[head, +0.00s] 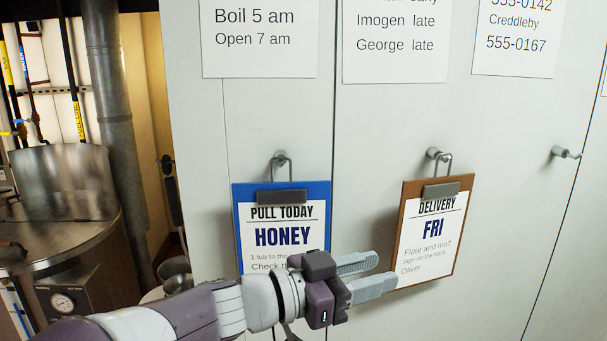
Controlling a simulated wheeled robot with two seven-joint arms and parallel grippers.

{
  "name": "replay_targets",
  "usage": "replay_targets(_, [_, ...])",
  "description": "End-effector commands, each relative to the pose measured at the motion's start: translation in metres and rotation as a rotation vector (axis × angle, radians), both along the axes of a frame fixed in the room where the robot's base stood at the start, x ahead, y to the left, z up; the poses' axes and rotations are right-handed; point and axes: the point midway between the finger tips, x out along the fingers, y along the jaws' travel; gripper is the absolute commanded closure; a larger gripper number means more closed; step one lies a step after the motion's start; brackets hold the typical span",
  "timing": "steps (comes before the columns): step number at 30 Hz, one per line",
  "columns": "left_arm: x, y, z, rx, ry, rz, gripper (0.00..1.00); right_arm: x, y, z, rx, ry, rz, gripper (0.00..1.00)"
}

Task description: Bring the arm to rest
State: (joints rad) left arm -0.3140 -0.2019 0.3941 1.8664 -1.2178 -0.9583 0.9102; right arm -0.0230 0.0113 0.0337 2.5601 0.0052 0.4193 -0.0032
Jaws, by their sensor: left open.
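My left arm comes in from the lower left. My left gripper (385,273) is open, with nothing seen between its fingers. It is in front of the gap between two clipboards, its fingertips close to the lower left of the brown clipboard (412,197); I cannot tell whether they touch. The brown one reads "DELIVERY FRI" and hangs slightly tilted from a hook. The blue clipboard (241,192) reads "PULL TODAY HONEY" and hangs from another hook; my gripper hides its lower right part. My right gripper is not in view.
The clipboards hang on a pale wall panel (520,220). An empty hook (566,153) sticks out at the right. Paper notices (260,60) are on the wall above. A large metal kettle (60,180) with a gauge (62,303) stands at the left, beside a vertical pipe (108,90).

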Motion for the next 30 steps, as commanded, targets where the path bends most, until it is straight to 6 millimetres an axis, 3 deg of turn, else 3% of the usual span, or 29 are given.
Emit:
replay_targets(5, [0.029, 0.018, -0.016, 0.075, -0.036, 0.172, 0.6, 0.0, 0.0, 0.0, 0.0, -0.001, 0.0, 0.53])
replay_targets(11, [0.058, 0.055, -0.056, 0.201, 0.015, 0.409, 0.6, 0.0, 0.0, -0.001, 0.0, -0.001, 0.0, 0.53])
replay_targets(14, [0.068, 0.084, -0.088, 0.293, 0.08, 0.536, 0.6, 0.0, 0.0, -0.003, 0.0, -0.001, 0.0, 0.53])
replay_targets(18, [0.066, 0.135, -0.147, 0.455, 0.236, 0.708, 0.6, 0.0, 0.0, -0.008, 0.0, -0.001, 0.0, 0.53])
replay_targets(21, [0.043, 0.18, -0.204, 0.607, 0.428, 0.821, 0.6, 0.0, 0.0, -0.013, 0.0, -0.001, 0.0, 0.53])
replay_targets(23, [0.015, 0.208, -0.243, 0.706, 0.587, 0.871, 0.6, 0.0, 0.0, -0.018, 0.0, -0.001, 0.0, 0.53])
replay_targets(24, [-0.007, 0.223, -0.267, 0.764, 0.703, 0.894, 0.6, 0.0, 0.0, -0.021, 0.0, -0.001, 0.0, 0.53])
replay_targets(27, [-0.064, 0.248, -0.311, 0.851, 0.979, 0.919, 0.6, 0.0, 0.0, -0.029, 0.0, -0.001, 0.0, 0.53])
replay_targets(30, [-0.105, 0.259, -0.336, 0.853, 1.191, 0.942, 0.6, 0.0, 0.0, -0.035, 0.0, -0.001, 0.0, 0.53])
